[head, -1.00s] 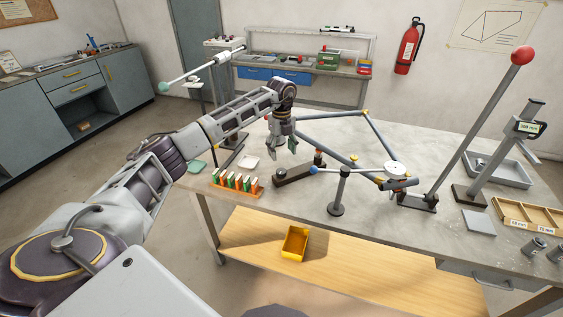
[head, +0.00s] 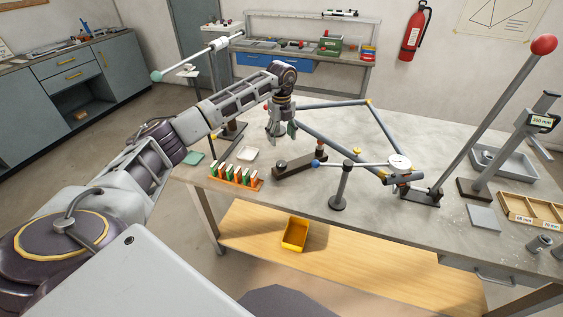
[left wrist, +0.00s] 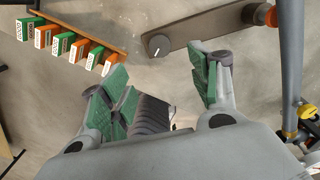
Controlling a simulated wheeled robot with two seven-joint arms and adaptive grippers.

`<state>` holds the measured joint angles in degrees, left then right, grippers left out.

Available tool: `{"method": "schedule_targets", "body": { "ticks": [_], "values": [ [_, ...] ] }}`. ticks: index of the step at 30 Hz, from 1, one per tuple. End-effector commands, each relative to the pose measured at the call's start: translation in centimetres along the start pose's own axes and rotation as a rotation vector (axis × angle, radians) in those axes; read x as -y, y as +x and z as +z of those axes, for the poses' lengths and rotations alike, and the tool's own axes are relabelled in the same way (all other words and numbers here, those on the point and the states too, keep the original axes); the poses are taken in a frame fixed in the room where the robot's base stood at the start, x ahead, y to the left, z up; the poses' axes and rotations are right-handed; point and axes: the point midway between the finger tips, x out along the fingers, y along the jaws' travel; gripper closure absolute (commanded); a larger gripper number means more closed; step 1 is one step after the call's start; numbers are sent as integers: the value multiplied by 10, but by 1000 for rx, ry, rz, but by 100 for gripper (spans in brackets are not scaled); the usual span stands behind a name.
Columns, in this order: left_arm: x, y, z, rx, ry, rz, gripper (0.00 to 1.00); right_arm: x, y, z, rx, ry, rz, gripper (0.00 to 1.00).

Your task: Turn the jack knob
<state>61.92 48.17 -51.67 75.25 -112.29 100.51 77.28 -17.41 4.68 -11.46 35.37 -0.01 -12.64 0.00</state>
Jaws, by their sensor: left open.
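The jack is a dark grey bar (head: 300,164) lying on the table, with an upright post with an orange-red top at its right end. Its round black knob (head: 281,165), with a white line on top, sits near the bar's left end; it shows clearly in the left wrist view (left wrist: 158,45). My left gripper (head: 282,138) points down above and behind that end of the bar. In the left wrist view its green-padded fingers (left wrist: 161,82) are spread and empty, and the knob lies just beyond the tips, between them. My right gripper is not in view.
A rack of orange and green blocks (head: 236,177) stands left of the bar. A blue-grey tube frame (head: 331,150) stretches behind and to the right. A post stand (head: 340,190) with a blue-tipped rod stands close in front.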

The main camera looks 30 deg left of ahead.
Motion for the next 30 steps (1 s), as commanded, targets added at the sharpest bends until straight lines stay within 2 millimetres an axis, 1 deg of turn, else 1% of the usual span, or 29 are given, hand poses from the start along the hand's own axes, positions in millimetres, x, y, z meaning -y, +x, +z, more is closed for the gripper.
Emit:
{"method": "schedule_targets", "body": {
  "ticks": [8, 24, 30],
  "values": [
    [-1, 25, 0, -1, 0, 3, 38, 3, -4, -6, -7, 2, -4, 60],
    [0, 96, -1, -2, 0, 3, 38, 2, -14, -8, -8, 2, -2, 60],
    [0, 119, 0, -1, -1, 1, 38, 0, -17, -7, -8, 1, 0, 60]
  ]
}}
